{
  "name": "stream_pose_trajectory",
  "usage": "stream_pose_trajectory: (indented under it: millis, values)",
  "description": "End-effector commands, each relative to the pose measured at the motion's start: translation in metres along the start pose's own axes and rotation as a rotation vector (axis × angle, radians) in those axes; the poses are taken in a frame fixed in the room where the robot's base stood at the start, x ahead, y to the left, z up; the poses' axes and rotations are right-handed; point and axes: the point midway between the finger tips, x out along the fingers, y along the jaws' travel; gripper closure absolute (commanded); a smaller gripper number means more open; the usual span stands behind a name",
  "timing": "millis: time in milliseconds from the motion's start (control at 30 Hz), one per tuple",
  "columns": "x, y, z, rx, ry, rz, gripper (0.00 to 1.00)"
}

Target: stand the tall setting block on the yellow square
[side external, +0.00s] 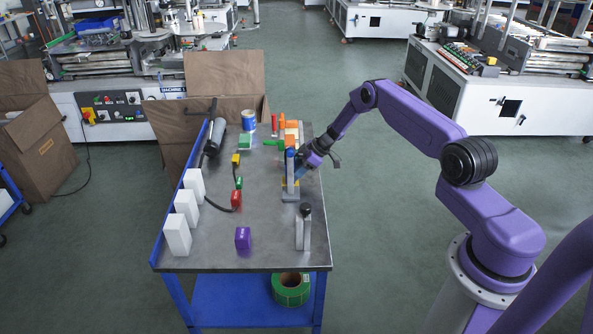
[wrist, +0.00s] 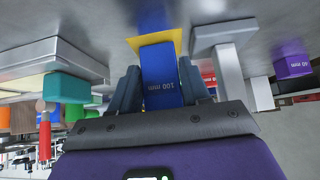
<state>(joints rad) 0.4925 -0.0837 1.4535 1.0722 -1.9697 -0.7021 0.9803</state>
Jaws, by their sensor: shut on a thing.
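The tall setting block is blue and marked 100 mm in the wrist view (wrist: 163,80). My gripper (wrist: 163,92) is shut on it, a dark finger on each side. The block looks upright. Its lower end is over the yellow square (wrist: 137,43), which shows around it; I cannot tell whether it touches. In the side view the block (side external: 299,172) is partly hidden by a grey stand with a blue top (side external: 290,178). Yellow (side external: 283,183) shows behind that stand. My gripper (side external: 309,164) reaches in from the right.
A second grey stand with a black knob (side external: 303,232) is at the front right. Coloured blocks (side external: 291,134) crowd the back.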

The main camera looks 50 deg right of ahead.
Motion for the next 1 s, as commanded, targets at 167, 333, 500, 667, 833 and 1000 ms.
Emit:
stream_pose_trajectory:
  millis: [167, 333, 500, 667, 833, 1000]
  values:
    - [-0.0008, 0.001, -0.0005, 0.0, 0.001, 0.002, 1.0]
    - [-0.0006, 0.0009, -0.0003, 0.0, 0.001, 0.002, 1.0]
    - [0.0005, 0.0009, 0.0007, 0.0, 0.001, 0.001, 1.0]
    - [0.0018, 0.0008, 0.0019, 0.001, 0.001, 0.001, 1.0]
    - [0.0028, 0.0008, 0.0028, 0.001, 0.001, 0.001, 0.44]
    - [0.0028, 0.0006, 0.003, 0.001, 0.0, 0.001, 0.24]
